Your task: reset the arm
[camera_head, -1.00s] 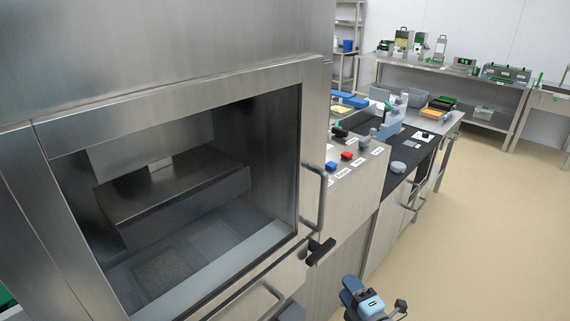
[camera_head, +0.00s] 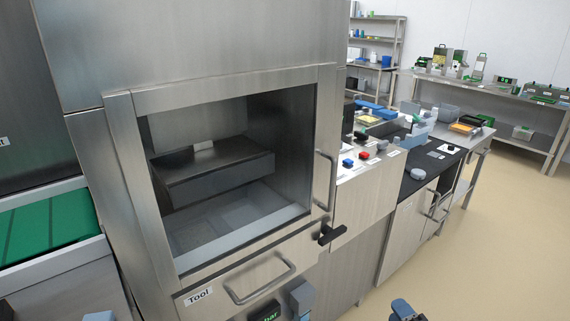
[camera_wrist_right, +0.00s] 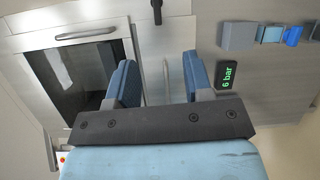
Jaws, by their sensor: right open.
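My right gripper (camera_wrist_right: 161,78) is open and empty in the right wrist view, its two blue fingers wide apart. They face the steel front of the tray sealer, with a gap whose depth I cannot judge. In the head view only a small blue and dark part of my right arm shows at the bottom edge. The tray sealer (camera_head: 325,105) stands in the middle, its window showing a metal block inside. My left gripper cannot be made out in the head view.
The sealer carries a bar handle (camera_head: 261,282), a dark knob (camera_head: 331,234) and a "6 bar" display (camera_wrist_right: 230,76). A green conveyor (camera_head: 50,228) lies to the left. To the right are a dark-topped counter (camera_head: 419,172), shelves and open floor (camera_head: 500,250).

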